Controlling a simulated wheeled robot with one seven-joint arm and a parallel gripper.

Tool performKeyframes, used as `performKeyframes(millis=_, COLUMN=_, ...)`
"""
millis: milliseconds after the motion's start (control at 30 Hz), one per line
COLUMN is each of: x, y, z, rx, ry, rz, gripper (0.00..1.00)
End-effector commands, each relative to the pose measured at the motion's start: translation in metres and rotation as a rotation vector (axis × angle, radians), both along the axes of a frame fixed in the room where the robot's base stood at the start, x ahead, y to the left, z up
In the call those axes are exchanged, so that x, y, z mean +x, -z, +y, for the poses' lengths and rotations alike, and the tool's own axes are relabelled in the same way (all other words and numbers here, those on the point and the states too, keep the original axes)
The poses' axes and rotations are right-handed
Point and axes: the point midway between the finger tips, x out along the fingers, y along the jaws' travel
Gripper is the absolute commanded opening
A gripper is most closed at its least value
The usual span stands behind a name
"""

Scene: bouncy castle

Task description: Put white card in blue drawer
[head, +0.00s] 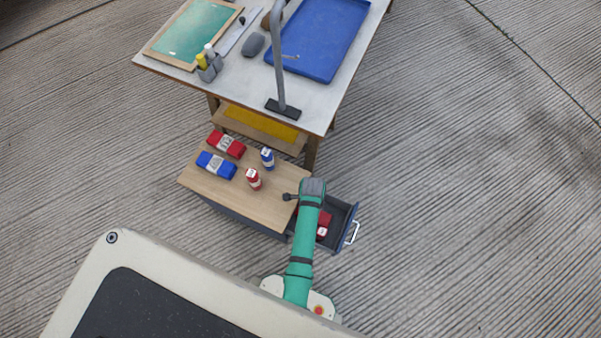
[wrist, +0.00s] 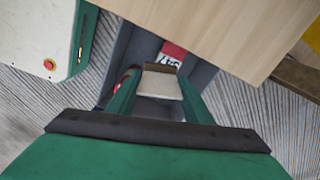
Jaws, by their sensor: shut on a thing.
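My gripper (wrist: 160,94) is shut on a pale white card (wrist: 161,85), held between its two green fingers in the wrist view. The card is above an open dark blue-grey drawer (wrist: 203,72). The same drawer (head: 341,212) is pulled out from the wooden-topped cabinet in the head view. A red item with a white numbered label (wrist: 172,52) lies in the drawer beyond the card; red also shows there in the head view (head: 325,216). My arm hides the gripper and the card in the head view. The gap between card and drawer floor is unclear.
The cabinet top (head: 222,190) holds a red bundle (head: 226,144), a blue bundle (head: 216,165), a red bottle (head: 254,179) and a blue bottle (head: 267,158). A table with a blue tray (head: 318,40) stands behind. The floor right of the drawer is clear.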

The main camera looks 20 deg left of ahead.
Motion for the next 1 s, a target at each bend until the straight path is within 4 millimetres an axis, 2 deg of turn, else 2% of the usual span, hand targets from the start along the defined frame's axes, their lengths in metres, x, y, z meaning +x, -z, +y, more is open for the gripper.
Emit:
performKeyframes(millis=33, x=-0.012, y=0.008, z=0.004, rx=0.001, ry=0.058, rz=0.004, gripper=0.21)
performKeyframes(millis=100, x=-0.023, y=0.016, z=0.008, rx=0.003, ry=0.140, rz=0.002, gripper=0.21)
performKeyframes(millis=300, x=-0.041, y=0.029, z=0.015, rx=0.008, ry=0.278, rz=0.001, gripper=0.21)
performKeyframes(millis=433, x=-0.044, y=0.042, z=0.016, rx=0.007, ry=0.302, rz=0.002, gripper=0.21)
performKeyframes(millis=700, x=-0.043, y=0.085, z=0.016, rx=0.008, ry=0.303, rz=0.000, gripper=0.21)
performKeyframes(millis=1000, x=-0.043, y=0.111, z=0.016, rx=0.008, ry=0.302, rz=0.001, gripper=0.21)
